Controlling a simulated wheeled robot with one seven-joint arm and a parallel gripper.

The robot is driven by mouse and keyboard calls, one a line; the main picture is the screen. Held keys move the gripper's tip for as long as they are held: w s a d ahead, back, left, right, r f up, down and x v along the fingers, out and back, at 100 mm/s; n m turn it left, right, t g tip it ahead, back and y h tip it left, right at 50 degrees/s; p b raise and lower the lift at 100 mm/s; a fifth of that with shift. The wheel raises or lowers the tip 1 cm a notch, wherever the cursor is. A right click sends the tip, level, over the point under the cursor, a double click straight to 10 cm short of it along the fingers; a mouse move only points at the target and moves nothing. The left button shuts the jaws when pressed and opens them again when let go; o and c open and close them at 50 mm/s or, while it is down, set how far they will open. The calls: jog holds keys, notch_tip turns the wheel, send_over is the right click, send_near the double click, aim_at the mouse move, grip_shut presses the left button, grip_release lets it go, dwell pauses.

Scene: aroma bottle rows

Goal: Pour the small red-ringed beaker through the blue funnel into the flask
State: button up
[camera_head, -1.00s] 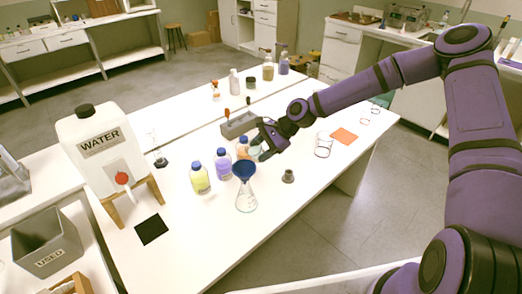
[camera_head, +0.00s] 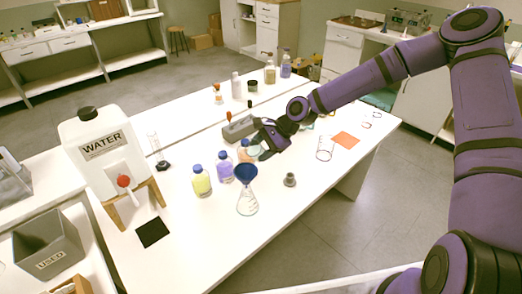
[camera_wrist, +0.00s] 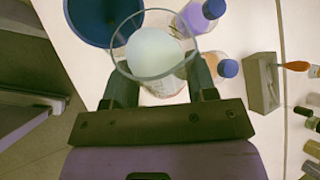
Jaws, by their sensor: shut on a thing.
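My gripper (camera_head: 262,150) is shut on a small clear glass beaker (camera_wrist: 153,62) with pale whitish-green contents. In the wrist view the beaker sits between the fingers with its mouth toward the camera; I cannot make out a red ring on it. In the head view my gripper mostly hides it. The blue funnel (camera_head: 247,171) sits in the mouth of the clear conical flask (camera_head: 247,203), nearer the camera and slightly left of my gripper. The funnel also shows in the wrist view (camera_wrist: 88,18), left of the beaker, its edge partly behind the beaker's rim. The flask stands upright.
Blue-capped yellow (camera_head: 201,183), purple (camera_head: 225,168) and orange (camera_head: 244,152) bottles stand close left of the funnel and gripper. A small grey container (camera_head: 289,180) is right of the flask. A grey block (camera_head: 238,129) lies behind.

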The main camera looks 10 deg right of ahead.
jog(key=shift+s+a+r, duration=0.1)
jog(key=shift+s+r, duration=0.05)
jog(key=shift+r, duration=0.35)
jog(key=shift+s+a+r+n+t+h, duration=0.15)
jog(key=shift+r+n+t+h, duration=0.25)
jog(key=shift+t+h, duration=0.2)
jog(key=shift+s, duration=0.1)
jog(key=shift+f+t+h, duration=0.1)
jog(key=shift+t+h, duration=0.2)
jog(key=shift+f+t, duration=0.2)
jog(key=shift+t, duration=0.2)
dwell(0.6)
jog(key=shift+s+a+r+n+t+h, duration=0.1)
jog(key=shift+a+r+n+t+h, duration=0.05)
jog(key=shift+r+n+t+h, duration=0.65)
dwell(4.7)
